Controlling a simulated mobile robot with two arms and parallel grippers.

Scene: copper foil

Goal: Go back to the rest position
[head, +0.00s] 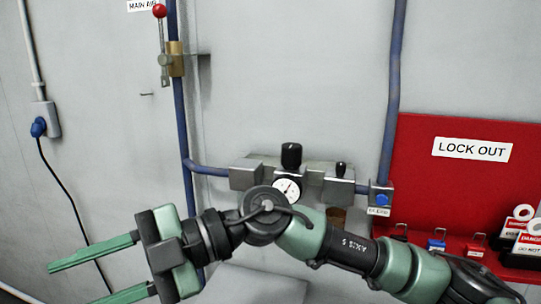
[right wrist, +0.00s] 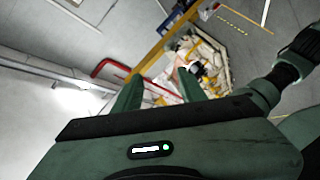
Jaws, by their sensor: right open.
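My right arm reaches in from the right in the head view, in front of the wall. My right gripper (head: 72,284) points to the left at the lower left, with its two green fingers apart and nothing between them. The lower finger is cut off by the picture's bottom edge. In the right wrist view the fingers of the gripper (right wrist: 158,82) are also apart and empty. My left gripper is in neither view.
A blue pipe with a red-knobbed valve (head: 163,48) runs down the wall. A regulator with a gauge (head: 286,190) sits just behind my right arm. A red lockout board (head: 455,190) with padlocks is at right. A blue plug (head: 38,127) and cable hang at left.

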